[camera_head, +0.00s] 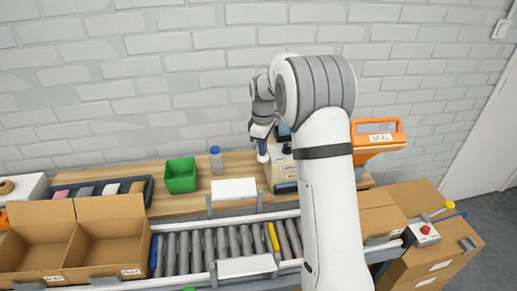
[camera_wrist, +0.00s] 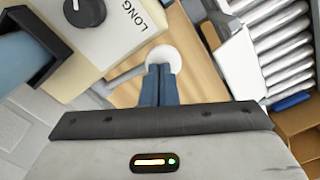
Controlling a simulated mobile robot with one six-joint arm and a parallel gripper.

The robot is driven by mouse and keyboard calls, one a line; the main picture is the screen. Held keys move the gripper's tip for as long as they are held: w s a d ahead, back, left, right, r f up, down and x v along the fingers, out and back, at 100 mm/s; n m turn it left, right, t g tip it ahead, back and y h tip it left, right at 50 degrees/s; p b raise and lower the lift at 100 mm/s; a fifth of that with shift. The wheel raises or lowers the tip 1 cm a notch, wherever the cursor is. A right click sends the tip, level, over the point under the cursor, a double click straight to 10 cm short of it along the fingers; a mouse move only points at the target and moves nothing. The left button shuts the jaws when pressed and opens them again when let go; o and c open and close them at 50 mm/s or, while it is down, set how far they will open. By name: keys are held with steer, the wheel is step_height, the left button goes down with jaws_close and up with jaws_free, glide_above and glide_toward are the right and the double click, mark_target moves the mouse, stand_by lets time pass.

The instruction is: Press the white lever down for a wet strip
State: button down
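The white lever ends in a round white knob (camera_wrist: 163,58) on a grey rod, beside a cream machine (camera_wrist: 110,35) with a black dial and the word LONG. The machine (camera_head: 283,176) stands on the wooden bench in the head view, partly hidden by my arm. My gripper (camera_wrist: 160,72) has its two blue fingers together, with no gap and nothing between them. The fingertips overlap the knob's near edge in the wrist view; I cannot tell whether they touch it. In the head view my gripper (camera_head: 262,153) points down at the machine's left side.
A green bin (camera_head: 181,175), a clear bottle (camera_head: 216,160) and a dark tray (camera_head: 149,190) stand left on the bench. A roller conveyor (camera_head: 210,245) runs in front, with open cartons (camera_head: 110,245) at left.

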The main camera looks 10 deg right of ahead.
mark_target(264, 158)
steer(key=shift+s+f, duration=0.15)
steer(key=shift+f, duration=0.3)
steer(key=shift+s+f+b, duration=0.25)
steer(key=shift+f+b, duration=0.2)
steer(key=shift+b, duration=0.15)
stand_by(0.4)
steer(key=shift+s+f+b, duration=0.2)
steer(key=shift+f+b, duration=0.2)
steer(key=shift+f, duration=0.1)
steer(key=shift+s+f+b, duration=0.15)
steer(key=shift+f+b, duration=0.2)
steer(key=shift+f, duration=0.15)
stand_by(0.3)
